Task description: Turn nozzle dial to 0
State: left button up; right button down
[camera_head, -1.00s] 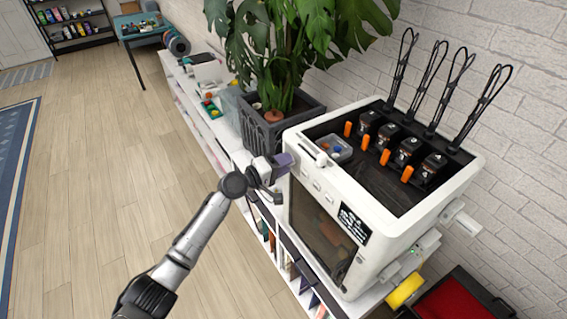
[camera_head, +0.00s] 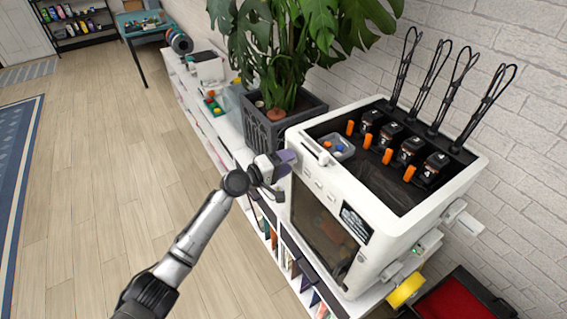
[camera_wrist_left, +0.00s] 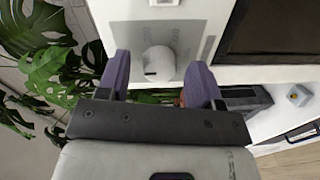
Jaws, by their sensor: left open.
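The white printer (camera_head: 377,214) stands on a low white shelf unit. In the left wrist view the nozzle dial (camera_wrist_left: 159,64) is a round white knob on a grey panel (camera_wrist_left: 128,35) of the printer's front. Its markings are too small to read. My left gripper (camera_head: 286,160) is at the printer's front left corner. In the left wrist view the open purple fingers of my left gripper (camera_wrist_left: 160,80) stand on either side of the dial, with gaps showing. In the head view the dial is hidden by the gripper. My right gripper is not in view.
A potted plant (camera_head: 262,122) with large leaves stands close behind the gripper. Several orange levers (camera_head: 388,156) and black modules are on the printer's top. The wooden floor (camera_head: 100,200) at left is clear.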

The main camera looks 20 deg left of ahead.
pick_arm(q)
jog(key=b+v, duration=0.2)
jog(key=v, duration=1.1)
jog(key=shift+s+a, duration=0.25)
jog(key=shift+s, duration=0.1)
jog(key=s+d+f+m+g+y+p, duration=0.2)
jog(key=s+f+m+g+y+p, duration=0.1)
jog(key=s, duration=0.9)
jog(key=s+d+f+m+g+y+p, duration=0.2)
jog(key=s+f+m+g+y+p, duration=0.1)
jog(key=s, duration=1)
jog(key=s+d+f+m+g+y+p, duration=0.3)
jog(key=s+f+m+g+y+p, duration=0.1)
jog(key=s, duration=0.8)
jog(key=shift+s+f+m+p, duration=0.3)
jog(key=shift+m, duration=0.1)
